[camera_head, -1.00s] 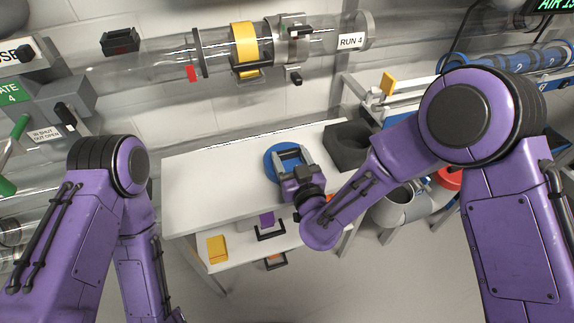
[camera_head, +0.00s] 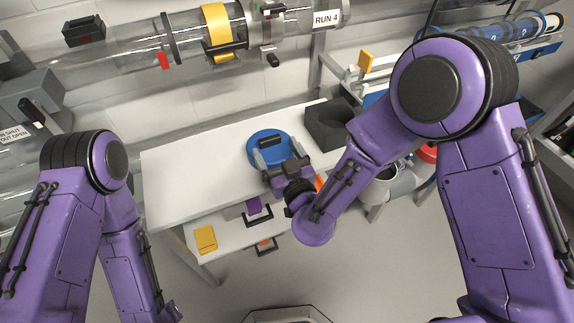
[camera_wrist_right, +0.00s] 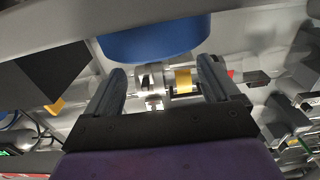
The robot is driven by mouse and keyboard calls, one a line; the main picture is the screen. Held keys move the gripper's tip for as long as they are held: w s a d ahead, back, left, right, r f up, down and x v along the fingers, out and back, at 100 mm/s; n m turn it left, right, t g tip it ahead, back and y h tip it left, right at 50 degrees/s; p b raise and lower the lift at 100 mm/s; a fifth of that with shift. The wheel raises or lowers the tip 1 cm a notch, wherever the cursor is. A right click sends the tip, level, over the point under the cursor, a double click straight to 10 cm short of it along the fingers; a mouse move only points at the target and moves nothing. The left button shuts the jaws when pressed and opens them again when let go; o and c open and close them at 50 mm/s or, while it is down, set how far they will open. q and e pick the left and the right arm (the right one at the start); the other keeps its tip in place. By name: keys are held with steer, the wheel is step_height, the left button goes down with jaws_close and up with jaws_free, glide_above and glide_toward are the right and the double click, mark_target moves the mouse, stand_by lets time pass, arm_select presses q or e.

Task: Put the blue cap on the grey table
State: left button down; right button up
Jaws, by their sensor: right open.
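The blue cap (camera_head: 258,152) is a round disc with a dark handle on top. It sits on the pale grey table (camera_head: 190,165), left of a dark block. My right gripper (camera_head: 278,157) is open at the cap's near side, its fingers apart and nothing held between them. In the right wrist view the blue cap (camera_wrist_right: 155,38) is just beyond the open fingers of the right gripper (camera_wrist_right: 163,72), against the grey table surface at the top of the picture. My left arm hangs at the left, and its gripper does not show.
A dark block with a recess (camera_head: 333,122) stands on the table right of the cap. A clear tube with a yellow band (camera_head: 217,28) runs along the wall behind. The table's left part is bare.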

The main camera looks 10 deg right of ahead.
steer(key=b+v, duration=0.1)
steer(key=v, duration=0.8)
steer(key=s+d+f+m+g+h, duration=0.2)
steer(key=d+f+m+g+h, duration=0.2)
steer(key=d+f, duration=0.65)
steer(key=s+d+f+m+g+h, duration=0.5)
steer(key=s+d+f+g, duration=0.5)
steer(key=s+d+f, duration=0.4)
steer(key=s+f+m, duration=0.1)
steer(key=s+f, duration=0.2)
steer(key=s, duration=0.1)
steer(key=shift+s+d, duration=0.25)
steer(key=shift+d, duration=0.1)
